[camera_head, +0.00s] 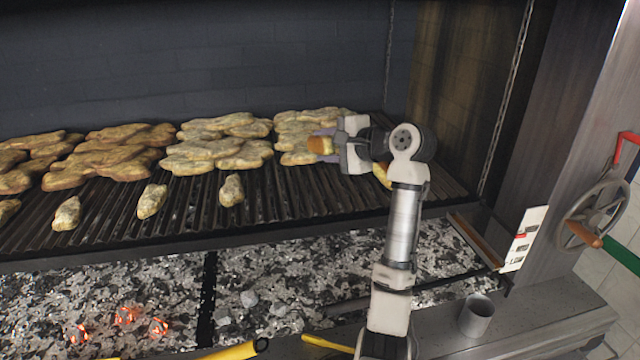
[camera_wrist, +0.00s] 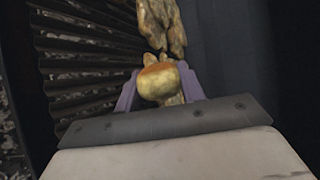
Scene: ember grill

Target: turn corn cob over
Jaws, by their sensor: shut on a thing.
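My gripper (camera_head: 325,146) is over the right part of the grill, its purple fingers shut on a short, thick piece that I take to be the corn cob (camera_head: 319,145). The piece is pale yellow with an orange-brown side. In the wrist view the corn cob (camera_wrist: 160,88) sits between the two fingers (camera_wrist: 158,92), its browned side toward the top of the picture. Its far end is partly hidden, and I cannot tell whether it touches the grate.
The grill grate (camera_head: 270,203) carries flat browned pieces (camera_head: 215,152) at the back and smaller pieces (camera_head: 152,201) in front. An orange-yellow thing (camera_head: 382,176) is partly hidden behind my arm. Ash and embers (camera_head: 127,315) lie below. A metal cup (camera_head: 476,316) stands on the ledge.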

